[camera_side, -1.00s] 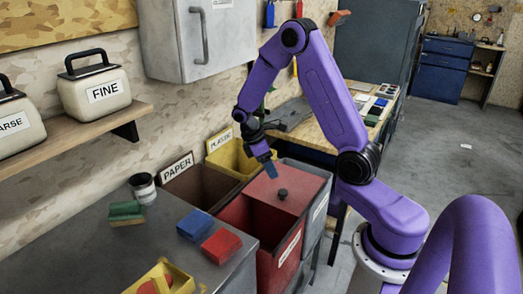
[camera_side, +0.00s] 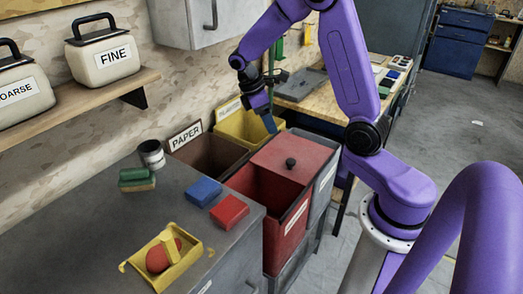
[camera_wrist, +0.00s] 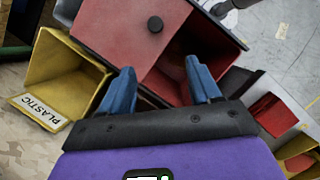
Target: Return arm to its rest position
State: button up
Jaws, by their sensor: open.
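My gripper (camera_side: 270,124) hangs above the bins, beside the yellow bin and behind the red bin's lid in the side view. In the wrist view my gripper (camera_wrist: 164,88) shows two blue fingers spread apart with nothing between them. The red bin (camera_side: 268,190) has a red lid (camera_side: 305,158) with a dark knob (camera_side: 291,163) covering its rear part, and its front part is open. The lid (camera_wrist: 125,40) and knob (camera_wrist: 155,24) also show in the wrist view.
A brown bin labelled PAPER (camera_side: 206,153) and a yellow bin (camera_side: 248,128) stand along the wall. The grey counter (camera_side: 110,220) holds a blue block (camera_side: 203,191), a red block (camera_side: 229,211), a green sponge (camera_side: 136,180), a can (camera_side: 151,156) and a yellow tray (camera_side: 190,258). A wall cabinet (camera_side: 200,20) hangs above.

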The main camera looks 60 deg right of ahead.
jog(key=s+a+r+n+t+y, duration=0.2)
jog(key=s+a+r+t, duration=0.15)
jog(key=s+a, duration=1.15)
jog(key=s+a+r+n+y, duration=0.1)
jog(key=s, duration=0.8)
jog(key=shift+s+a+r+y, duration=0.15)
jog(key=shift+s+a+y, duration=0.15)
jog(key=shift+s, duration=0.1)
